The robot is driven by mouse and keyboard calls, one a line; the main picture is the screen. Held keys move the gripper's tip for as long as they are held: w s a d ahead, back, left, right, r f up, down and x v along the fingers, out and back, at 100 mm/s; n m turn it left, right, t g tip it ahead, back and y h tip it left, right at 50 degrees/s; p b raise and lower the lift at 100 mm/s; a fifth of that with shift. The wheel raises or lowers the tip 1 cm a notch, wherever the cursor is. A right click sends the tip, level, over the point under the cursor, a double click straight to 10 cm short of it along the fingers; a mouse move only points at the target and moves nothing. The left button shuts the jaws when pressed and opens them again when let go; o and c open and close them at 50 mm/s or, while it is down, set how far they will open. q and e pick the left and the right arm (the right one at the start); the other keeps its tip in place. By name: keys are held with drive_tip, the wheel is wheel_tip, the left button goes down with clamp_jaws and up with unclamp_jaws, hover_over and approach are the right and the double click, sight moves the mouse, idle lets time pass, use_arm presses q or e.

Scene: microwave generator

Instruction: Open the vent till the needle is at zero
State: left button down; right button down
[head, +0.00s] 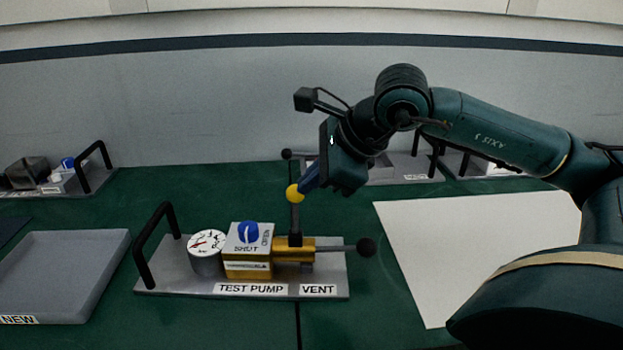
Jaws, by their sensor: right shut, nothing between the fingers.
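The test pump stands on a grey metal plate (180,282) with TEST PUMP and VENT labels at its front edge. A white round gauge (206,242) sits on its left; a reddish needle shows, but its reading is too small to tell. A blue vent knob (248,232) sits on the brass block, with SHUT printed in front and OPEN at its right; its grip looks in line with SHUT.
A grey tray (60,270) labelled NEW lies left, a white sheet (480,240) right. Other units stand at the back. Green bench in front is clear.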

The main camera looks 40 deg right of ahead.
drive_tip(key=shift+w+f+g, duration=0.25)
drive_tip(key=shift+f+g, duration=0.05)
drive_tip(key=shift+f, duration=0.15)
